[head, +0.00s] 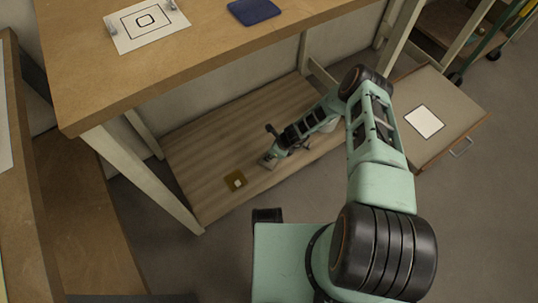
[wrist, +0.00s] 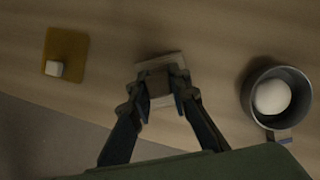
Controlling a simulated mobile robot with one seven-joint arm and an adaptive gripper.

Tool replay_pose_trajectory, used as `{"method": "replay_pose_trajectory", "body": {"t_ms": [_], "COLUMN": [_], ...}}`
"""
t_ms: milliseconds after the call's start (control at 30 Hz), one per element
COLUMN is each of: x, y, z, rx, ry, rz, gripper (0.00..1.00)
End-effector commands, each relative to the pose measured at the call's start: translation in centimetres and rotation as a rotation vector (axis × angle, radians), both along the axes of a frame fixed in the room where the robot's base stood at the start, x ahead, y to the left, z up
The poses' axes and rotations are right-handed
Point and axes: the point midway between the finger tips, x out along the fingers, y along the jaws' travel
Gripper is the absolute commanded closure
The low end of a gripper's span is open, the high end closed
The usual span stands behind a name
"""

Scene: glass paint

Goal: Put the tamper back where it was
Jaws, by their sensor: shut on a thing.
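My gripper (wrist: 161,98) is shut on a pale, squarish block with a brownish middle, which I take to be the tamper (wrist: 152,66). It is at or just above the lower shelf board; I cannot tell whether it touches. In the head view my gripper (head: 273,156) is low over the front part of the shelf, with the tamper (head: 266,163) partly hidden by it. A mustard-brown square pad (wrist: 72,45) with a small white cube (wrist: 54,69) on it lies to the left. It also shows in the head view (head: 232,176).
A dark metal cup (wrist: 304,88) holding a white ball (wrist: 271,97) stands right of my gripper in the wrist view. The wooden shelf (head: 205,150) sits under a bench top (head: 215,50), with legs at its corners.

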Motion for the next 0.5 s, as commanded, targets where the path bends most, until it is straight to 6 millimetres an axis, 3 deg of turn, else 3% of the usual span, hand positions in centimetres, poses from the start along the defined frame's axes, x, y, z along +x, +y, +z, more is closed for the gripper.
{"method": "replay_pose_trajectory", "body": {"t_ms": [500], "x": [0.03], "y": [0.00], "z": [-0.40], "rx": [0.000], "ry": [0.000], "rz": [0.000], "gripper": [1.00]}}
